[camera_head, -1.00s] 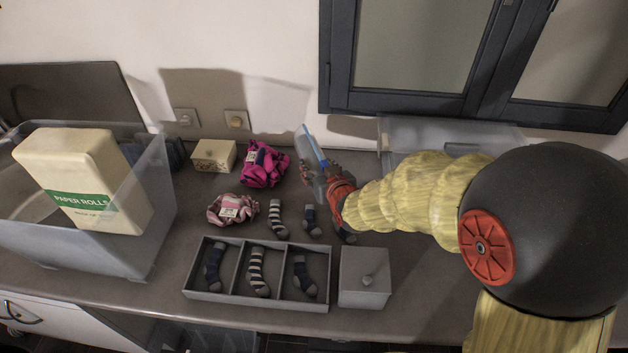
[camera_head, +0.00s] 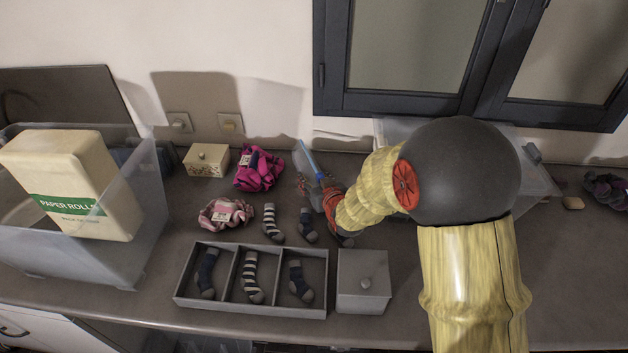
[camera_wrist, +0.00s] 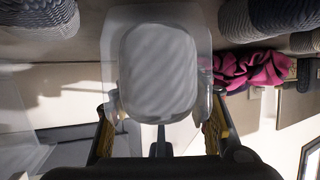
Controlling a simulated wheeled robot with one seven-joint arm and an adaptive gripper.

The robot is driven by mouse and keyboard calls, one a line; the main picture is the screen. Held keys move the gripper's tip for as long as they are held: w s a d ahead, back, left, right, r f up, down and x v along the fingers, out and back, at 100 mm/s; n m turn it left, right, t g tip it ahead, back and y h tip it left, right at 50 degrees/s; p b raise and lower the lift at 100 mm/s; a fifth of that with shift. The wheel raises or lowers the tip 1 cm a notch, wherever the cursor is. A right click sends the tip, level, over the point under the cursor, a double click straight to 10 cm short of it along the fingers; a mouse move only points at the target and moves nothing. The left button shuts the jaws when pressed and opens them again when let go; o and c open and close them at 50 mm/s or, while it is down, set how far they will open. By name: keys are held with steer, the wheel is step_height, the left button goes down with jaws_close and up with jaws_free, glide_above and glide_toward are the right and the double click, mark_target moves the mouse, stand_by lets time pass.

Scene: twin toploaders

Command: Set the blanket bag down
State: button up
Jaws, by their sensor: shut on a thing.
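The blanket bag (camera_head: 309,160) is a clear, flat pouch with a blue edge, seen nearly edge-on and upright in the head view. In the wrist view the blanket bag (camera_wrist: 158,72) fills the middle, with a pale grey, ribbed content inside a clear border. My gripper (camera_head: 326,192) is shut on it, with one finger at each side in the wrist view (camera_wrist: 160,122). In the head view the bag is just right of the magenta bundle. Its lower part is partly hidden by my gripper, and I cannot tell whether it touches the counter.
Magenta (camera_head: 258,171) and pink (camera_head: 225,214) bundles, loose socks (camera_head: 271,222) and a divided sock tray (camera_head: 250,309) lie left and in front. A lidded grey box (camera_head: 363,282) is near the front edge. A clear bin (camera_head: 120,262) holds paper rolls (camera_head: 75,180).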

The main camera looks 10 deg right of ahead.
steer(key=o, duration=1.1)
steer(key=shift+f, duration=0.15)
steer(key=o, duration=0.5)
steer(key=shift+c, duration=0.2)
steer(key=shift+r, duration=0.2)
